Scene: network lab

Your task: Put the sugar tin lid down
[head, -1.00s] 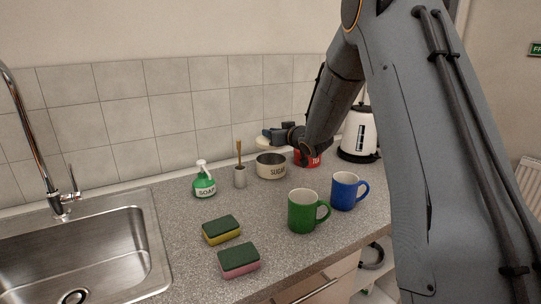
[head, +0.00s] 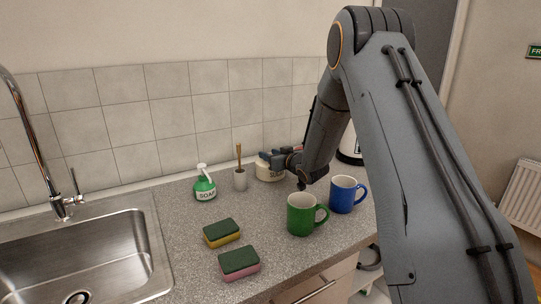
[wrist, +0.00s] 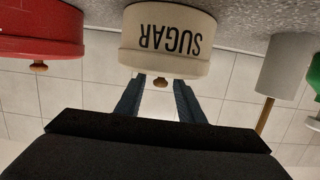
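The cream sugar tin (head: 264,174) stands on the counter, partly covered by my gripper (head: 270,159) in the head view. In the wrist view, which is upside down, the tin (wrist: 168,38) shows its SUGAR label. The cream sugar tin lid (wrist: 145,64) sits on the tin's top, with its small brown knob towards my gripper. My gripper's two fingers (wrist: 160,88) are apart on either side of the knob, with a gap to it on each side. The lid's far side is hidden.
A red tin (wrist: 40,35) with a knobbed lid stands beside the sugar tin. A utensil pot (head: 240,180) and a green soap bottle (head: 204,187) stand left. Green (head: 301,216) and blue (head: 342,197) mugs stand in front. Sponges (head: 221,232) and the sink lie front left.

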